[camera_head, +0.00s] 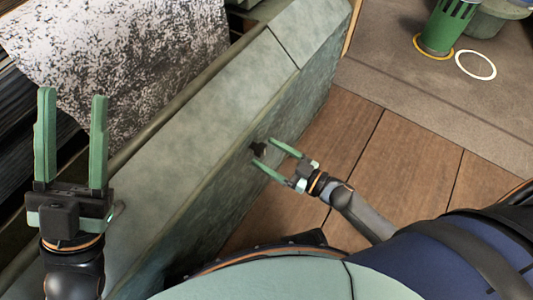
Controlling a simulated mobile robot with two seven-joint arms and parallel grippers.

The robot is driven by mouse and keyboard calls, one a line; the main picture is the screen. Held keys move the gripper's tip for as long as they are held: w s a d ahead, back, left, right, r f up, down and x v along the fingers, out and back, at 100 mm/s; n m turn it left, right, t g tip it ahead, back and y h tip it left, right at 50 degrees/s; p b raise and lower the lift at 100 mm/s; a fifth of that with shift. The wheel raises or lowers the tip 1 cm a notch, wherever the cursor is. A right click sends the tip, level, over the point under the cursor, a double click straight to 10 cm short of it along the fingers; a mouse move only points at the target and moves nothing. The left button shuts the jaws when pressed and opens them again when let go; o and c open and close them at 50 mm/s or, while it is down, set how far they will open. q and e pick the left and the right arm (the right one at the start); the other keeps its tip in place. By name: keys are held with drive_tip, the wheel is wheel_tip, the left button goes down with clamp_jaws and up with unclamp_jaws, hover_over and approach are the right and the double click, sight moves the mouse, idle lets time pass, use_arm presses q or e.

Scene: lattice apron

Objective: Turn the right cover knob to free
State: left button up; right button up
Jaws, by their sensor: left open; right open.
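A small dark knob (258,149) sits on the side face of the long grey-green stone-like body (215,120). My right gripper (263,154) is open, with its two green fingers reaching to either side of the knob. I cannot tell whether the fingers touch it. Which way the knob is turned is too small to see. My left gripper (72,95) is open and empty, fingers pointing up the picture, at the left. No second knob shows.
A speckled black-and-white sheet (125,55) lies behind the body at the upper left. A green slotted container (447,25) stands in a yellow ring on a brown mat (400,75) at the upper right, beside an empty white ring (475,65). The wooden floor (410,150) between is clear.

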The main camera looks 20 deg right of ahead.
drive_tip(key=shift+w+a, duration=0.35)
drive_tip(key=shift+w, duration=0.05)
clamp_jaws()
idle(0.5)
